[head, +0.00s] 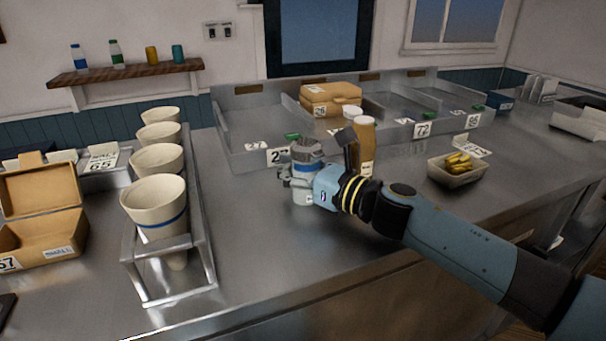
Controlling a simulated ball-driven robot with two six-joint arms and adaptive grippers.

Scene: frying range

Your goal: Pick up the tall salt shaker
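A pale grey cylinder (303,196), which looks like the tall salt shaker, stands upright on the steel counter near the middle of the head view. My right gripper (299,176) is at the shaker, reaching in from the right with its fingers at the shaker's side. The gripper and wrist hide much of the shaker's middle. I cannot tell whether the fingers are closed on it or only around it. My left gripper is not in view.
Brown bottles with white caps (364,146) stand close behind my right wrist. A rack of paper cups (158,205) is to the left. A small tray of golden food (457,168) is to the right. Steel bins (240,150) line the back. The front-middle counter is clear.

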